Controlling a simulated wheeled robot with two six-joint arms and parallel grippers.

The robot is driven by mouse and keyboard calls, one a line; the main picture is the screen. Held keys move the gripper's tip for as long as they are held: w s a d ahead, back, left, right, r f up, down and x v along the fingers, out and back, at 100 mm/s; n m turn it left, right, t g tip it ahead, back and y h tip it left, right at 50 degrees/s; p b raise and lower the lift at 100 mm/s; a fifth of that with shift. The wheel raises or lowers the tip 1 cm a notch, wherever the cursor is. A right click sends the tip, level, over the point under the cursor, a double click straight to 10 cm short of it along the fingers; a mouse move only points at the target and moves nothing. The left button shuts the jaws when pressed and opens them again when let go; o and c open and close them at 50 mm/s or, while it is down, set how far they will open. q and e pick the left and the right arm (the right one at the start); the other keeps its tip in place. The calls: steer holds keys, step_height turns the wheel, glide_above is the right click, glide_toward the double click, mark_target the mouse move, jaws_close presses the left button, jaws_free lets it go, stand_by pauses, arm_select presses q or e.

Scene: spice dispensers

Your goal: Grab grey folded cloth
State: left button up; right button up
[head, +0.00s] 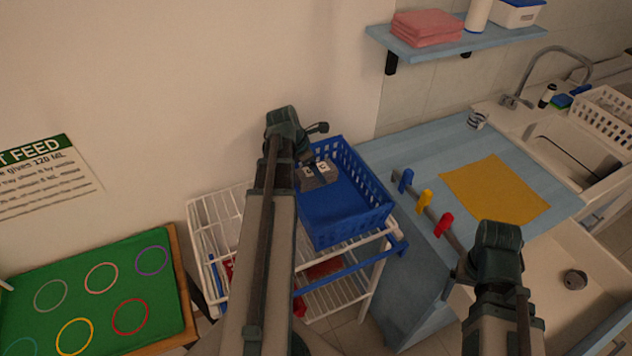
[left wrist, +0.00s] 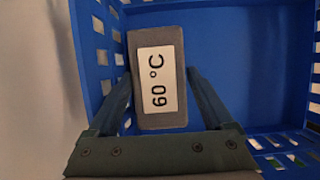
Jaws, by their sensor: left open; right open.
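The grey folded cloth (left wrist: 160,38) bears a white "60 °C" label and lies in the blue basket (left wrist: 226,60). It also shows in the head view (head: 321,181), at the far left part of the basket (head: 365,211), partly hidden by my left gripper. My left gripper (left wrist: 158,75) is open, with one finger on each side of the cloth's lower part; I cannot tell whether they touch it. My right gripper (head: 462,274) is over the sink counter at the right, away from the cloth; its fingers are mostly hidden behind the wrist.
The basket stands on a white wire cart (head: 213,245) beside a blue counter (head: 400,155) with blue, yellow and red knobs. A yellow cloth (head: 495,190) lies on the counter. A shelf (head: 455,42) above holds folded pink cloths (head: 427,27). A green board (head: 95,300) is at lower left.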

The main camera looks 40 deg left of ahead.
arm_select(q)
steer(key=shift+w+f, duration=0.2)
steer(key=shift+f, duration=0.25)
steer(key=shift+r, duration=0.1)
steer(key=c, duration=1.1)
steer(key=shift+r, duration=0.15)
